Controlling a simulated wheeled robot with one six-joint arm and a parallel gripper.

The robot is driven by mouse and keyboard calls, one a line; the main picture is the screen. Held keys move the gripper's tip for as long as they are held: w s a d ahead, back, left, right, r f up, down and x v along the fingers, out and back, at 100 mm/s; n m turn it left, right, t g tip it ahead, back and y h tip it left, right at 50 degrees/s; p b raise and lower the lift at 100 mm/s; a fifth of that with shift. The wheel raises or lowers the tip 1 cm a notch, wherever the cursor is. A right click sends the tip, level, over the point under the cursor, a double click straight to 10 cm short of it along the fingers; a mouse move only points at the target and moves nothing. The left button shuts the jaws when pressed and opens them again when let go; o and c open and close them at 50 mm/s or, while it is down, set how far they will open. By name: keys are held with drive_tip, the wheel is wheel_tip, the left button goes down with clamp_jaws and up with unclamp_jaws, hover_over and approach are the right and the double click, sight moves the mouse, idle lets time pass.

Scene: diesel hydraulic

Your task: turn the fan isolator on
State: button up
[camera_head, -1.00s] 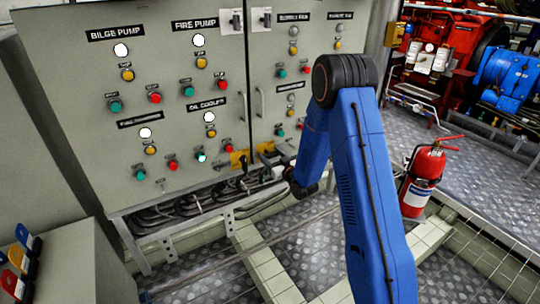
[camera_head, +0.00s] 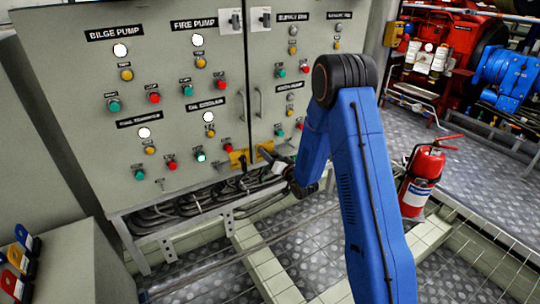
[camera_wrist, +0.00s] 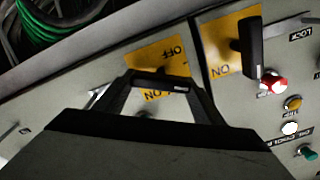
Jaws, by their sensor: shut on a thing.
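Two yellow isolator plates sit low on the grey panel. In the head view, the left plate (camera_head: 237,158) carries a black handle, and the right plate (camera_head: 265,149) is partly covered by my gripper (camera_head: 272,157). I cannot read which isolator is the fan's.
Above are rows of lamps and push buttons, including a red button (camera_head: 226,148) close by. Cables (camera_head: 200,196) hang in a tray below the panel. A red fire extinguisher (camera_head: 421,181) stands right of my arm.

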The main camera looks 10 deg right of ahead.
drive_tip(key=m, duration=0.6)
drive_tip(key=shift+d+f+m, duration=0.15)
drive_tip(key=shift+f+m, duration=0.05)
drive_tip(key=shift+m, duration=0.1)
drive_tip(key=m, duration=0.5)
drive_tip(key=shift+w+f, duration=0.1)
drive_tip(key=shift+f, duration=0.05)
drive_tip(key=shift+m, duration=0.4)
drive_tip(key=o, duration=1.1)
drive_tip(key=shift+d, duration=0.1)
drive_tip(key=shift+c, duration=0.2)
drive_tip(key=v, duration=1.7)
drive_tip(key=shift+s, duration=0.2)
